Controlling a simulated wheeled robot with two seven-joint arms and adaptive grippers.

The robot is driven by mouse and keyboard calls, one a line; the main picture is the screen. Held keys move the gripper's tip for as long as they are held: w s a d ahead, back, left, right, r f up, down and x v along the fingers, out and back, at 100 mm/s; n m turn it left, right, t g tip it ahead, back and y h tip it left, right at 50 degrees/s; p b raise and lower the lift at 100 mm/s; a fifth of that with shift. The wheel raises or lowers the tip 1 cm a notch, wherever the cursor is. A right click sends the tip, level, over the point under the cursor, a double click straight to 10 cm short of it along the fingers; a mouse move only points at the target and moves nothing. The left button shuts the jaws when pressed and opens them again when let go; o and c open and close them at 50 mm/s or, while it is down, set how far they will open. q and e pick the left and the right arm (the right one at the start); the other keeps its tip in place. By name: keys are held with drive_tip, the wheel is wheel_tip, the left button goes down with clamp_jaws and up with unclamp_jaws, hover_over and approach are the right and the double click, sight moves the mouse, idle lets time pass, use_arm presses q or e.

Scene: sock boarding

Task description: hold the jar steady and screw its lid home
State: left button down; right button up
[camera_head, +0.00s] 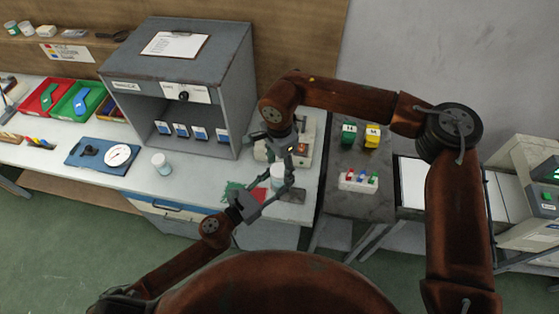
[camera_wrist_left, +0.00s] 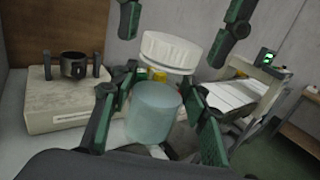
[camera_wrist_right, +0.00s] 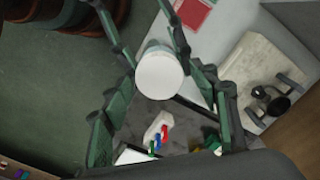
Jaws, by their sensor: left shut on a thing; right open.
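The bluish, see-through jar (camera_wrist_left: 154,112) stands between the fingers of my left gripper (camera_wrist_left: 155,108), which is shut on it. The white ribbed lid (camera_wrist_left: 170,50) is above the jar's mouth; a narrow strip shows between them, and I cannot tell whether they touch. In the right wrist view the lid (camera_wrist_right: 159,74) shows from above and hides most of the jar. My right gripper (camera_wrist_right: 162,72) is open, its fingers on either side of the lid. In the head view the jar (camera_head: 277,178) is small and partly covered by the grippers.
Another small jar (camera_head: 161,164) stands on the bench to the left, near a blue gauge plate (camera_head: 104,153). A grey cabinet (camera_head: 183,60) rises behind. A pale device with a black cup holder (camera_wrist_left: 72,92) is close by. Green and yellow blocks (camera_head: 372,136) stand at right.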

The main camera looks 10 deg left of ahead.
drive_tip(key=shift+c, duration=0.4)
drive_tip(key=c, duration=1.1)
drive_tip(key=m, duration=0.5)
drive_tip(key=shift+c, duration=0.2)
drive_tip(key=m, duration=0.6)
drive_tip(key=shift+f, duration=0.1)
drive_tip(key=o, duration=1.3)
drive_tip(key=shift+r, duration=2.3)
